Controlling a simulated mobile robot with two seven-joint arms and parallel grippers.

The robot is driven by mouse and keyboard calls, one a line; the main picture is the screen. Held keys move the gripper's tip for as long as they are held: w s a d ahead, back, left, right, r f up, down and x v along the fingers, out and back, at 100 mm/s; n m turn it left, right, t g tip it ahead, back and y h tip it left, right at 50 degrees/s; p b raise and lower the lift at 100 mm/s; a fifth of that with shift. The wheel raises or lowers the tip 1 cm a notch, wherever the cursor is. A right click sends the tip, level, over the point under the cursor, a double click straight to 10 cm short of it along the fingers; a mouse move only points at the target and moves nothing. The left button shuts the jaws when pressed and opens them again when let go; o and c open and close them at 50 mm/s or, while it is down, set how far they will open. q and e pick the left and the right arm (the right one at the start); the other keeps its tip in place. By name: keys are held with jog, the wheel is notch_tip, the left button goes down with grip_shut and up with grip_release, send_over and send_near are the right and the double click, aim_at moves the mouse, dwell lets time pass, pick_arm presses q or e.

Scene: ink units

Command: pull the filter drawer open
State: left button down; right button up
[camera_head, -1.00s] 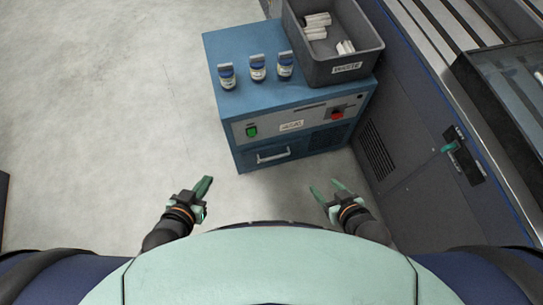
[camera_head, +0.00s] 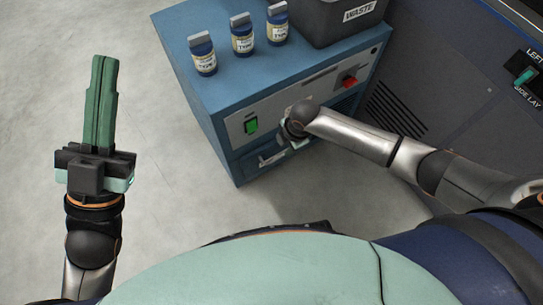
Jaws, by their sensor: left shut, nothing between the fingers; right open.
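The filter drawer (camera_head: 245,166) is in the lower front of a blue cabinet (camera_head: 220,109) and looks closed. Its pale handle (camera_head: 268,157) shows only in part. My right gripper (camera_head: 288,146) is at the drawer front, by the right end of the handle. Its wrist and arm hide its fingertips and that end of the handle, so I cannot tell if the fingers are around it or touching it. The gripper is open. My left gripper (camera_head: 102,75) is shut and empty, over bare floor left of the cabinet, well apart from it.
Three labelled bottles (camera_head: 242,40) stand on the cabinet top beside a grey waste bin (camera_head: 318,25). A green switch (camera_head: 251,126) and a red knob (camera_head: 349,82) are on the front panel. A dark machine (camera_head: 440,85) stands at right. Floor at left is clear.

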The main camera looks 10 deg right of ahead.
jog(key=w+d+f, duration=0.1)
jog(key=b, duration=0.7)
send_near(281, 155)
jog(key=shift+n+h, duration=0.3)
jog(key=x, duration=0.6)
jog(key=shift+a+f, duration=0.25)
jog(key=shift+a, duration=0.05)
pick_arm(q)
notch_tip(281, 155, down, 8)
jog(key=m+h+b, duration=0.1)
jog(key=h, duration=0.1)
jog(key=shift+s+d+r+g, duration=0.2)
jog(key=shift+s+r+g, duration=0.1)
jog(key=shift+g, duration=0.1)
pick_arm(e)
jog(key=shift+w+f, duration=0.1)
jog(key=shift+f, duration=0.5)
grip_shut()
pick_arm(q)
jog(key=shift+f, duration=0.1)
